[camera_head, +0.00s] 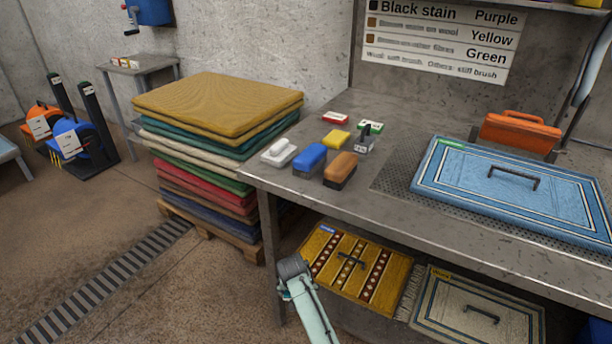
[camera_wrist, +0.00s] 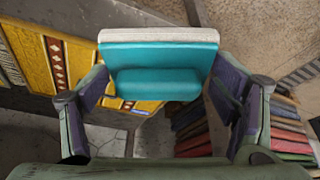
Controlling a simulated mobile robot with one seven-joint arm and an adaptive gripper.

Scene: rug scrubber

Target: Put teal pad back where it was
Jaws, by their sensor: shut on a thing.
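The teal pad (camera_wrist: 158,55) shows in the wrist view, with a pale grey-white layer along its far edge and a raised teal block on its near side. My gripper (camera_wrist: 162,88) is shut on it, with one dark finger at each side. The exact contact is hard to see. In the head view I see part of my arm at the bottom, but neither the pad nor my gripper can be made out.
The workbench (camera_head: 330,195) holds a white brush (camera_head: 278,152), a blue brush (camera_head: 310,160), a brown brush (camera_head: 340,170), small coloured blocks and a blue rug (camera_head: 470,180). A rug stack (camera_head: 215,105) stands left. A yellow patterned rug (camera_head: 325,260) lies below the bench.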

